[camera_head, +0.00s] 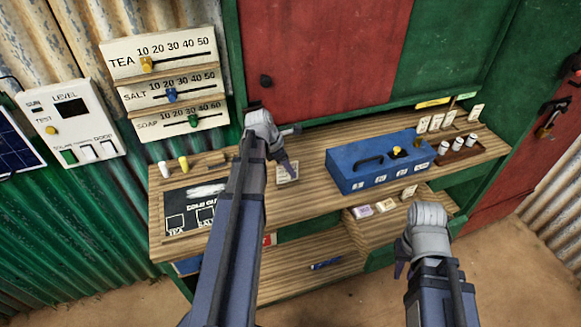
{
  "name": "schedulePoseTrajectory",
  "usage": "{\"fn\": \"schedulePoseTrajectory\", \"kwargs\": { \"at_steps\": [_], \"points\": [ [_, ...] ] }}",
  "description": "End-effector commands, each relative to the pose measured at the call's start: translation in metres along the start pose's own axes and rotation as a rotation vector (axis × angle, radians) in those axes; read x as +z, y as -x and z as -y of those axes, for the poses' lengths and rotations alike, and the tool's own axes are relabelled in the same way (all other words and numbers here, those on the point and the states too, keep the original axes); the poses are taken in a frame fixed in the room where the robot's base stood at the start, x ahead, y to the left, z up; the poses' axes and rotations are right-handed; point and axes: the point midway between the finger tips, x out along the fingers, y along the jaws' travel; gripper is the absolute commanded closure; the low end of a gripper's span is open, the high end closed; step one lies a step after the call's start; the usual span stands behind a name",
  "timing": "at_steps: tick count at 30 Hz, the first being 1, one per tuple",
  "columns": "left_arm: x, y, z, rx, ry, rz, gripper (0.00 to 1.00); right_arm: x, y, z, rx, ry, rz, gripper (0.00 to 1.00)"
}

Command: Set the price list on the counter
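Three price boards hang on the wall at the upper left, each with a slider under numbers 10 to 50. The TEA board (120,50) has its yellow knob (146,64) near 10. The SALT board's (135,97) blue knob (171,95) is near 20. The SOAP board's (150,126) green knob (193,121) is near 30. A dark chalkboard (192,192) with white writing and boxes lies on the counter (310,195). My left gripper (288,155) is over the counter, right of the chalkboard. My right gripper (399,268) is low, before the shelves. Both grippers' finger openings are unclear.
White and yellow chalk-like sticks (183,163) stand behind the chalkboard. A small pale card (288,172) lies near my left gripper. A blue box (375,160) with a handle occupies the counter's right part, beside a tray of small jars (458,148). A switch panel (70,122) hangs at left.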

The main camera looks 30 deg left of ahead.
Motion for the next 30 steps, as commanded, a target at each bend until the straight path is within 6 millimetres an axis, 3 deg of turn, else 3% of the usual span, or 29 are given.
{"fn": "schedulePoseTrajectory", "kwargs": {
  "at_steps": [1,18,30],
  "points": [
    [0.002,0.012,0.0,0.0,0.0,0.0,0.6,0.001,0.012,-0.001,0.0,0.0,0.0,0.74],
    [0.002,0.099,0.0,0.0,0.002,0.0,0.6,0.005,0.092,-0.009,0.0,0.001,0.0,0.74],
    [0.0,0.106,0.0,0.0,0.0,0.0,0.6,0.006,0.097,-0.009,0.0,0.002,0.0,0.74]
  ]
}}
